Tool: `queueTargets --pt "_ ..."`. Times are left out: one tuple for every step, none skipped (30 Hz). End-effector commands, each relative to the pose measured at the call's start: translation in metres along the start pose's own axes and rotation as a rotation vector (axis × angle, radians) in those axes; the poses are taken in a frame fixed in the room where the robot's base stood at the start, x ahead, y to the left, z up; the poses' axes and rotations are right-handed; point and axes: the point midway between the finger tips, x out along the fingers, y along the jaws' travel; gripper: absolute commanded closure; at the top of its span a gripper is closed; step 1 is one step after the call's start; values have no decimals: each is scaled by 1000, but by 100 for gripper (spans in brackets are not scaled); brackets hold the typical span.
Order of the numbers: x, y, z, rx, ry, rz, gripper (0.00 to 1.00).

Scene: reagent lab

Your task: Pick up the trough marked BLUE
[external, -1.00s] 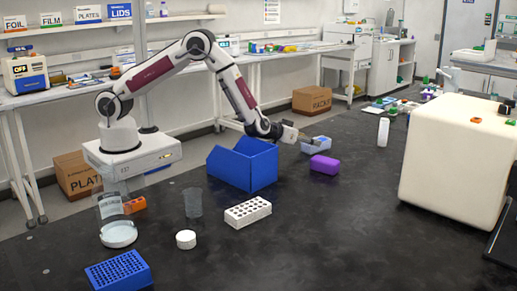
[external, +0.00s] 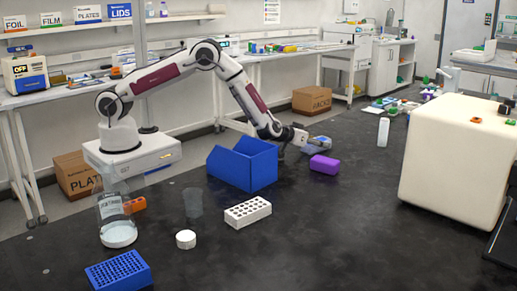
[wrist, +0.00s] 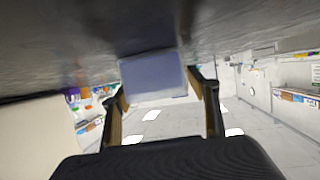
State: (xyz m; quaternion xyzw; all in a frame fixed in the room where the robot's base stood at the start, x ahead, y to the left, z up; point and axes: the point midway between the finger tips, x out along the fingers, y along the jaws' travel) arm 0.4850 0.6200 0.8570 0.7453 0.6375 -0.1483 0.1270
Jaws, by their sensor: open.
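A small pale-blue trough (external: 318,146) stands on the dark bench beyond the large blue bin in the external view. No marking on it is readable. In the wrist view, which is upside down, its blue-grey face (wrist: 153,77) shows between my fingertips. My gripper (external: 303,142) is low at the trough's near left side, and part of the trough is hidden by it. In the wrist view my gripper (wrist: 160,86) is open, one finger to each side of the trough. I cannot tell whether either finger touches it.
The large blue bin (external: 243,165) stands beside my forearm. A purple block (external: 324,165) lies just in front of the trough. A white bottle (external: 383,132) and a big cream block (external: 455,160) stand to the right.

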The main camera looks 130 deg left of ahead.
Motion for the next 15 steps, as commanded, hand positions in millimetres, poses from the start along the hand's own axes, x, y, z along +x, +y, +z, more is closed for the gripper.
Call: queueTargets --pt "0 0 0 0 0 0 40" --pt "0 0 0 0 0 0 40" --pt "0 0 0 0 0 0 40" --pt "0 0 0 0 0 0 40" --pt "0 0 0 0 0 0 40" --pt "0 0 0 0 0 0 40" --pt "0 0 0 0 0 0 40" --pt "0 0 0 0 0 0 40" --pt "0 0 0 0 0 0 40" --pt "0 0 0 0 0 0 40" --pt "0 0 0 0 0 0 40" --pt "0 0 0 0 0 0 40" --pt "0 0 0 0 0 0 40" --pt "0 0 0 0 0 0 40" --pt "0 0 0 0 0 0 45"
